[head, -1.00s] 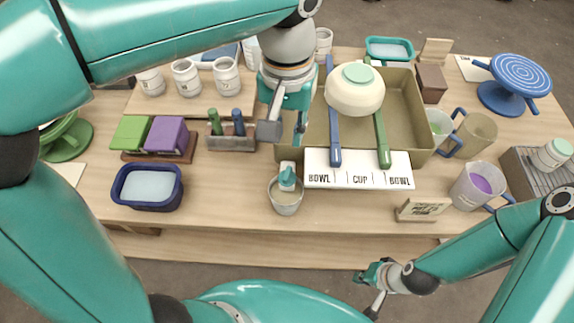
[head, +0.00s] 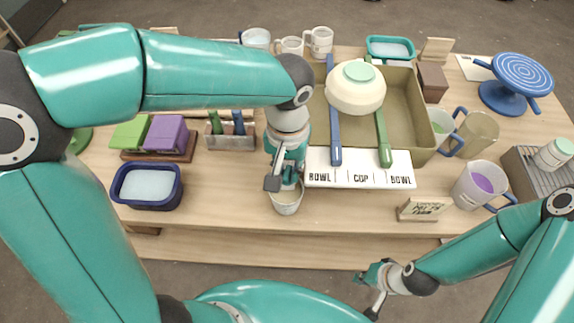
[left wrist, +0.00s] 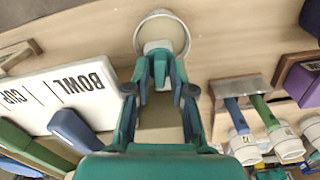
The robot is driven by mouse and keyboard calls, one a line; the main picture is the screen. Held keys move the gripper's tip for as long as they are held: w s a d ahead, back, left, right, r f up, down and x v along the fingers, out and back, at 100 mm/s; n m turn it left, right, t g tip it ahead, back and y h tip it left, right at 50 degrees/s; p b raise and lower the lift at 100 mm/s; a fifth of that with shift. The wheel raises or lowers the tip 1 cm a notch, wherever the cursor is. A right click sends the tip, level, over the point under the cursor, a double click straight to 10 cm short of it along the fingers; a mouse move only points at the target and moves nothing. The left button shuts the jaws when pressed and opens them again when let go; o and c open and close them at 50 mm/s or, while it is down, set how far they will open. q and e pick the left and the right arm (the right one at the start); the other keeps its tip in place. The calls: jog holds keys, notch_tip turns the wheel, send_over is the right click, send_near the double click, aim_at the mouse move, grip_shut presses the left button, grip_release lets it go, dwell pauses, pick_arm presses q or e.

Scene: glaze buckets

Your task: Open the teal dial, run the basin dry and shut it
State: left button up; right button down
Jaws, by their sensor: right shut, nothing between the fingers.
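The tan basin (head: 398,95) stands at the middle back of the table, with a cream bowl (head: 352,100) over it. Its tap and teal dial (left wrist: 159,66) are at its front left corner, above a small pale bucket (head: 287,205). My left gripper (head: 287,182) points down at the dial and hides most of it in the head view. In the left wrist view its fingertips stand on both sides of the dial; whether they touch it I cannot tell. My right gripper (head: 372,290) is shut and empty, low in front of the table.
A white BOWL/CUP/BOWL plate (head: 360,170) lies along the basin's front, with blue (head: 334,140) and green (head: 382,140) handles over it. A tool holder (head: 231,143) and a navy tub (head: 148,186) stand to the left. Mugs (head: 478,185) stand to the right.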

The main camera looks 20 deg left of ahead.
pick_arm(q)
grip_shut()
jog(key=shift+m, duration=0.3)
jog(key=m, duration=0.5)
jog(key=shift+r, duration=0.1)
jog(key=m+p, duration=0.1)
jog(key=m, duration=0.4)
jog(key=shift+m+p, duration=0.4)
jog(key=shift+m, duration=2)
grip_release()
jog(key=shift+r, duration=0.1)
